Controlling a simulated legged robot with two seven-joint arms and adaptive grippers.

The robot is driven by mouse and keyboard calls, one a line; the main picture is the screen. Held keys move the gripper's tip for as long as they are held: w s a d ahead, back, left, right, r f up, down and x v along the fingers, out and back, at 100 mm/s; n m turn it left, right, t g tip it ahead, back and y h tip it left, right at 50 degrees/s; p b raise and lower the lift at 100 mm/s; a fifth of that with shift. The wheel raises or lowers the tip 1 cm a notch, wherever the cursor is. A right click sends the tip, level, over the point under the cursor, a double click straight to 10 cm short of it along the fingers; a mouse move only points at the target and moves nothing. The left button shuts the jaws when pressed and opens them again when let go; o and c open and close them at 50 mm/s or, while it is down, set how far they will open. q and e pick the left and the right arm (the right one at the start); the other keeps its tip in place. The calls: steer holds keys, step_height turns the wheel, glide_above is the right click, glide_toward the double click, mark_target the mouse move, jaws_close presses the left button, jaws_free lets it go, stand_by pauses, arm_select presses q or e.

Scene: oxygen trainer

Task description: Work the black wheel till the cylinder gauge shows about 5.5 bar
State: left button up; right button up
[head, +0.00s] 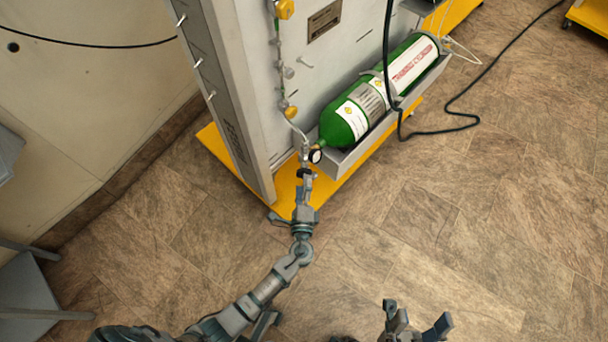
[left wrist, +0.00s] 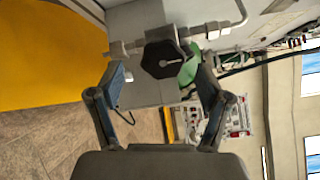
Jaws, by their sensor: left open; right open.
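The green cylinder (head: 345,122) lies in a grey tray on the trainer. The small round cylinder gauge (head: 316,156) has a white face and dark rim at the cylinder's neck end; its reading is too small to tell. The black wheel (head: 306,173) is just below and left of the gauge. In the left wrist view the many-sided black wheel (left wrist: 160,59) lies between the fingertips. My left gripper (head: 304,183) is open around the wheel, one finger on each side (left wrist: 161,73); contact cannot be told. My right gripper (head: 418,318) is open and empty, low over the floor.
The trainer's grey panel (head: 335,55) with pipes and fittings rises behind the wheel. Its yellow base (head: 345,185) sticks out below. A black hose (head: 470,118) runs beside the cylinder onto the floor.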

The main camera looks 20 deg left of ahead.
arm_select(q)
steer(key=v, duration=0.7)
steer(key=shift+s+d, duration=0.15)
steer(key=shift+s, duration=0.2)
steer(key=shift+f, duration=0.1)
stand_by(0.3)
